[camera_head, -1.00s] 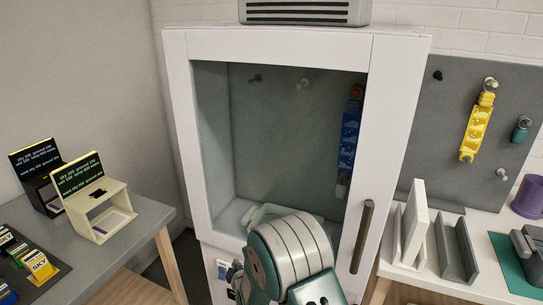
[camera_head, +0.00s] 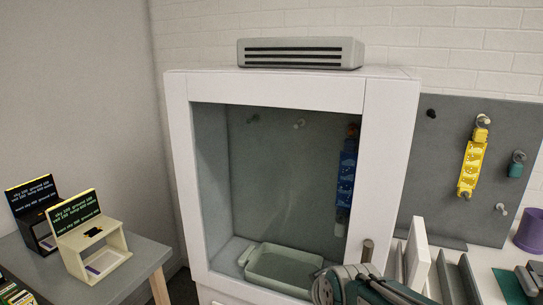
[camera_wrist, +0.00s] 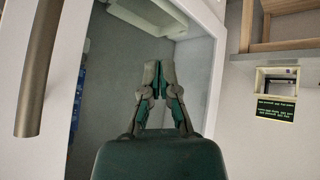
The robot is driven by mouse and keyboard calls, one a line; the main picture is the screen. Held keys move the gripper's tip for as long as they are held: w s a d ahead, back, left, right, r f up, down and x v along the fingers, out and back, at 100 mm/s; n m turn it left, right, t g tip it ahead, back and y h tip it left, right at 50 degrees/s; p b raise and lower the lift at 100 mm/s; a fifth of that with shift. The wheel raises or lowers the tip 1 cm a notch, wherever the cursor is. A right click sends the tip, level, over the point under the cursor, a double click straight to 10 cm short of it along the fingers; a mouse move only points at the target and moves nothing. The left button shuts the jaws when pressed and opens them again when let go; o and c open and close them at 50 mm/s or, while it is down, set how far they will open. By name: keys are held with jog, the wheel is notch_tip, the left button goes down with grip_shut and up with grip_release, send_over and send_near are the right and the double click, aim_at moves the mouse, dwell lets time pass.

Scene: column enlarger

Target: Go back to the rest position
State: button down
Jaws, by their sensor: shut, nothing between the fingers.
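My gripper (camera_wrist: 158,72) is shut and empty in the wrist view, its grey and green fingers together in front of the cabinet's glazed or open front. In the head view only part of my arm shows at the bottom, in front of the cabinet's lower right; the fingers cannot be made out there. The white cabinet (camera_head: 392,150) stands in the middle. Its bar handle (camera_head: 367,251) is partly hidden by my arm and shows large in the wrist view (camera_wrist: 38,70). A pale green tray (camera_head: 285,268) sits on the cabinet floor, and a blue strip (camera_head: 347,178) hangs inside.
A yellow strip (camera_head: 472,168) and a small teal item (camera_head: 516,165) hang on the grey board at right. A white upright block (camera_head: 418,252) and purple mug (camera_head: 530,229) stand below. Two display boxes (camera_head: 90,250) stand on the left table. A vented unit (camera_head: 300,54) tops the cabinet.

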jog(key=s+d+r+m+g, duration=0.1)
jog(key=s+d+m, duration=0.1)
jog(key=s, duration=0.6)
jog(key=s+d+r+m+g+h, duration=0.1)
jog(key=s+d+m, duration=0.2)
jog(key=s, duration=0.6)
jog(key=shift+d+r, duration=0.2)
jog(key=shift+d, duration=0.45)
